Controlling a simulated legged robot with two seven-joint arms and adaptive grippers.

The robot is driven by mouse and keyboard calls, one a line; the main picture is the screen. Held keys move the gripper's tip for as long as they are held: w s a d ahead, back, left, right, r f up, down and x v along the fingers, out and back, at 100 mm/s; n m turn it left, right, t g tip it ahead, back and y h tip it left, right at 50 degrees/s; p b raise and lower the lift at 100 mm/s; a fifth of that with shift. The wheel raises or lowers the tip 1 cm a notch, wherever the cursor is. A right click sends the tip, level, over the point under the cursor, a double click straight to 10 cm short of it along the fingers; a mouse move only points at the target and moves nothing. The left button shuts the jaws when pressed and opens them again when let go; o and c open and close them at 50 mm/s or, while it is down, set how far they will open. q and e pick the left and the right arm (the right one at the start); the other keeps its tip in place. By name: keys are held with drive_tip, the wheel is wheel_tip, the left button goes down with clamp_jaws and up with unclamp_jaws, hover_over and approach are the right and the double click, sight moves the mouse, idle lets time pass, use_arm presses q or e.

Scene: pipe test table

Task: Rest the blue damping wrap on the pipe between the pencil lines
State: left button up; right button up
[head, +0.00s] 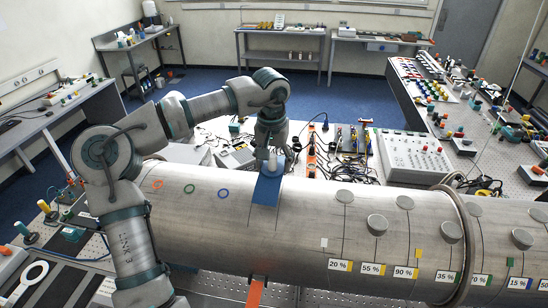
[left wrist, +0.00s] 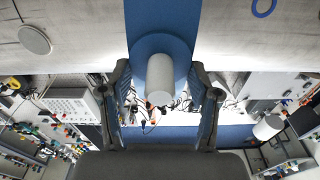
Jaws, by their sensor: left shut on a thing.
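The blue damping wrap (head: 268,188) is a blue band at the upper side of the big grey pipe (head: 190,225), left of its middle. I cannot tell whether it touches the pipe all along. A grey cylindrical knob (left wrist: 161,78) stands on the wrap (left wrist: 162,18). My left gripper (head: 272,160) is above the wrap, with its fingers on both sides of the knob, shut on it; they show in the left wrist view (left wrist: 164,92). Thin dark lines run down the pipe just below the wrap's two sides. My right gripper is in neither view.
Round grey discs (head: 377,225) and percent labels (head: 373,269) sit on the pipe to the right. Orange, green and blue rings (head: 223,193) mark it to the left. Behind it, the table holds cables, tools and a white control box (head: 418,155).

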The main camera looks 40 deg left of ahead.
use_arm(q)
drive_tip(key=shift+s+a+f, duration=0.15)
drive_tip(key=shift+f, duration=0.3)
drive_tip(key=f, duration=0.1)
drive_tip(key=a+f+b, duration=0.1)
drive_tip(key=f, duration=0.1)
drive_tip(key=shift+s+a+f, duration=0.1)
drive_tip(key=shift+s+a, duration=0.05)
drive_tip(key=shift+a, duration=0.2)
drive_tip(key=shift+d+f+b, duration=0.2)
drive_tip(key=shift+f+b, duration=0.15)
drive_tip(key=shift+f, duration=0.3)
drive_tip(key=shift+d+f, duration=0.25)
drive_tip(key=shift+d, duration=0.35)
drive_tip(key=shift+a+f, duration=0.3)
drive_tip(key=shift+a, duration=0.35)
drive_tip(key=shift+d+f, duration=0.1)
drive_tip(key=shift+d, duration=0.05)
drive_tip(key=o, duration=1.5)
drive_tip(key=shift+d, duration=0.25)
drive_tip(key=shift+r, duration=0.4)
drive_tip(key=r, duration=1.1)
drive_tip(key=shift+s+d+r, duration=0.15)
drive_tip(key=shift+s+d, duration=0.2)
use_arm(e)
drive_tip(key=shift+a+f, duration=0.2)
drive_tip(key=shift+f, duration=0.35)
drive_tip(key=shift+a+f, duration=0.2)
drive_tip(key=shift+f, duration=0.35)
